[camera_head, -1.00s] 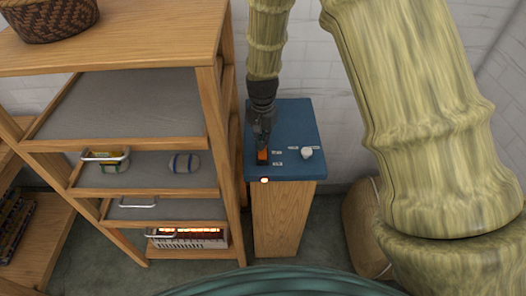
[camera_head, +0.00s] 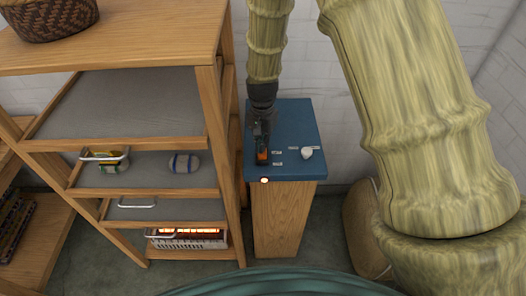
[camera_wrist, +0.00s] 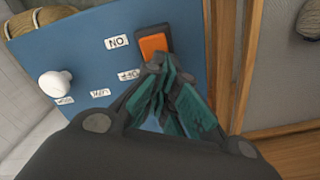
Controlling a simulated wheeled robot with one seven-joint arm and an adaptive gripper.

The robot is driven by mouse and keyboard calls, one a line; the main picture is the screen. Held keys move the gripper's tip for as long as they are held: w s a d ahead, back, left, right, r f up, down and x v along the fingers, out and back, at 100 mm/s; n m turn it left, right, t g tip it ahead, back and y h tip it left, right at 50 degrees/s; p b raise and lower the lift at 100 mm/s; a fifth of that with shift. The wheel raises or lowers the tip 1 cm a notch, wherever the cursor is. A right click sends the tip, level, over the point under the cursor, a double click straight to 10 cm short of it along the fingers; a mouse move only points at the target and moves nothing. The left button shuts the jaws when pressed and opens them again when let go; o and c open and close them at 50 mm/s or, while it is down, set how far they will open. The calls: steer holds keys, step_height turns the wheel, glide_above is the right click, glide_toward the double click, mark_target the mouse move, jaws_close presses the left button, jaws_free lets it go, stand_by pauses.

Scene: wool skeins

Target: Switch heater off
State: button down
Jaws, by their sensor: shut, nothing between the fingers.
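The blue-topped control stand (camera_head: 295,120) stands right of the rack. Its orange rocker switch (camera_head: 263,157) is partly hidden by my gripper (camera_head: 262,148). In the wrist view, the orange rocker (camera_wrist: 154,47) sits in a dark frame beside an ON label (camera_wrist: 117,42) and an OFF label (camera_wrist: 129,75), both upside down. My gripper's closed fingertips (camera_wrist: 158,62) are at the OFF-side end of the rocker; contact is hard to tell. The fingers are shut and empty. The heater (camera_head: 188,236) at the rack's bottom glows orange. A small lamp (camera_head: 264,180) on the stand's front edge is lit.
A white knob (camera_head: 307,153) is on the stand's right side. The wooden rack (camera_head: 208,115) stands close on the left, with wool skeins (camera_head: 184,164) on a tray. A woven basket (camera_head: 50,18) is on top. A tan sack (camera_head: 362,225) lies at right.

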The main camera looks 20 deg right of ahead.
steer(key=shift+r, duration=0.1)
steer(key=shift+r+p, duration=2.8)
steer(key=shift+r, duration=0.6)
steer(key=shift+s+d, duration=0.1)
